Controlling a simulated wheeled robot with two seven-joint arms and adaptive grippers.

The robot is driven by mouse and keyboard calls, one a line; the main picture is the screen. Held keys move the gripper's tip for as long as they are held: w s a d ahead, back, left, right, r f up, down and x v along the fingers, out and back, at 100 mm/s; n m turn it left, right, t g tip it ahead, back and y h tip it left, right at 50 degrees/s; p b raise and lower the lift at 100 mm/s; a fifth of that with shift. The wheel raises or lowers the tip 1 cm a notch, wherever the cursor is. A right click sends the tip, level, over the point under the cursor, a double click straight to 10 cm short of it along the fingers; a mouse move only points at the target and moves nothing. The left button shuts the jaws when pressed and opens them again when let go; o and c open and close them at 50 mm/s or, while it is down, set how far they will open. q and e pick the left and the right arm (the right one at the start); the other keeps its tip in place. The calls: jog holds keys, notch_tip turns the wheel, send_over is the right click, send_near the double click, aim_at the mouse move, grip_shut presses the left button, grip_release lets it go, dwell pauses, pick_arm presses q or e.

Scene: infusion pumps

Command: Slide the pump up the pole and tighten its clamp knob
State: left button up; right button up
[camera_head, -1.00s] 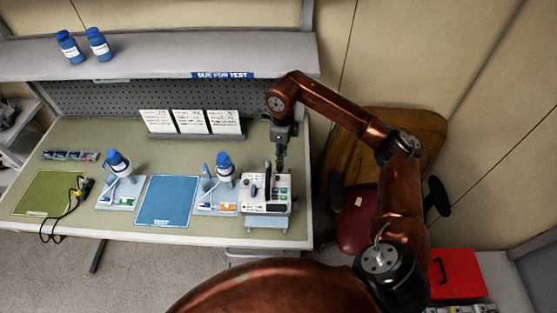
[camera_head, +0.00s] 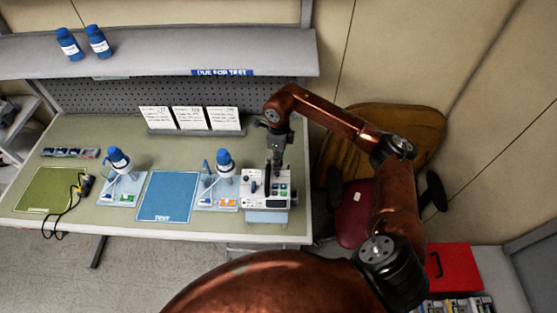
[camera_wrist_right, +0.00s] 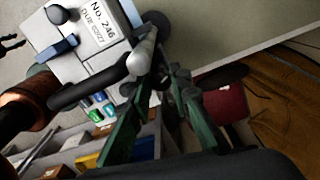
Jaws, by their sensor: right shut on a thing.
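A white infusion pump (camera_head: 255,190) with green keys and a dark upright handle stands at the right end of the bench. My right gripper (camera_head: 275,167) reaches down to the top of this pump and is shut on its handle. In the right wrist view the fingers (camera_wrist_right: 162,82) close in on the black handle (camera_wrist_right: 85,91), beside a pale rounded rod (camera_wrist_right: 143,52). The fingers hide part of the grip. The pump body (camera_wrist_right: 97,35) there has a label reading "No. 246". I cannot make out a pole or clamp knob. My left gripper is out of view.
The bench (camera_head: 110,225) also carries two blue-topped bottles on trays (camera_head: 122,200), a blue mat (camera_head: 167,199), a green mat (camera_head: 50,190) with a black cable, and white cards (camera_head: 190,118). A shelf (camera_head: 160,60) overhangs behind.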

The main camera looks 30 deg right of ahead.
grip_shut()
jog(key=shift+d+f+m+b, duration=0.1)
jog(key=shift+m+b, duration=0.3)
jog(key=shift+b, duration=0.2)
jog(key=shift+m+b, duration=0.3)
jog(key=shift+b, duration=0.05)
jog(key=shift+m+b, duration=0.3)
jog(key=shift+m, duration=0.1)
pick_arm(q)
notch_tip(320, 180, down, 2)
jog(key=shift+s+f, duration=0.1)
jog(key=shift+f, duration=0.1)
pick_arm(e)
jog(key=o, duration=0.6)
grip_release()
